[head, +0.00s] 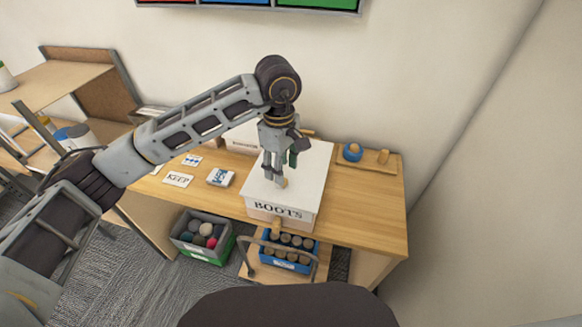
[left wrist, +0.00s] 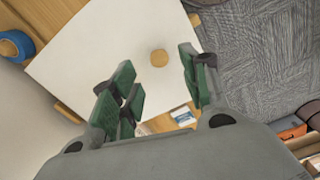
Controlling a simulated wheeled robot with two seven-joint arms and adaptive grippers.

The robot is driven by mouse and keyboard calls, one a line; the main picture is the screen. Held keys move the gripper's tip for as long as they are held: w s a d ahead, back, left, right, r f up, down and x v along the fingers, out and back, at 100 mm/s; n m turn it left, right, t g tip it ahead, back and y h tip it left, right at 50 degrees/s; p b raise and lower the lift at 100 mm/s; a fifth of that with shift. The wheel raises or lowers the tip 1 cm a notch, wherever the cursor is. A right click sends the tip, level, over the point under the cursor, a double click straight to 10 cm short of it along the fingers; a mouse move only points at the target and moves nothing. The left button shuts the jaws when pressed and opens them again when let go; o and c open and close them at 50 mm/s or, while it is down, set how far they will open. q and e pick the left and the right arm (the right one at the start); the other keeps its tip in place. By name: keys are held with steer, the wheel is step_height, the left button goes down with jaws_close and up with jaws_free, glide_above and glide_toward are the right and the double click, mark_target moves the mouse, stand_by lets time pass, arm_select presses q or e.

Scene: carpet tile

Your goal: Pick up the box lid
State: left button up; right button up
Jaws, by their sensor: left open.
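The white box lid (head: 312,165) lies on top of a box (head: 268,219) marked "BOOTS" on the wooden table. A round wooden knob (left wrist: 159,58) sits on the lid and shows in the left wrist view. My left gripper (head: 277,180) points down over the lid, close to the knob. In the left wrist view its green-padded fingers (left wrist: 158,85) are apart with nothing between them, and the knob is a little beyond the tips. I cannot tell the exact height above the knob. My right gripper is not in view.
Cards (head: 178,179) and a small white box (head: 221,177) lie left of the boots box. A blue roll (head: 352,152) is on a wooden board at right. A grey bin of balls (head: 185,236) and a blue crate (head: 305,267) stand below the table front. The wall is behind.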

arm_select(q)
steer(key=shift+f, duration=0.15)
steer(key=shift+s+d+f+p, duration=0.1)
steer(key=shift+f+p, duration=0.2)
steer(key=shift+f, duration=0.3)
steer(key=shift+s+d+f+p, duration=0.1)
steer(key=shift+f+p, duration=0.2)
steer(key=shift+f, duration=1.55)
jaws_close()
steer(key=shift+r, duration=0.15)
step_height(320, 180, up, 10)
steer(key=b, duration=0.1)
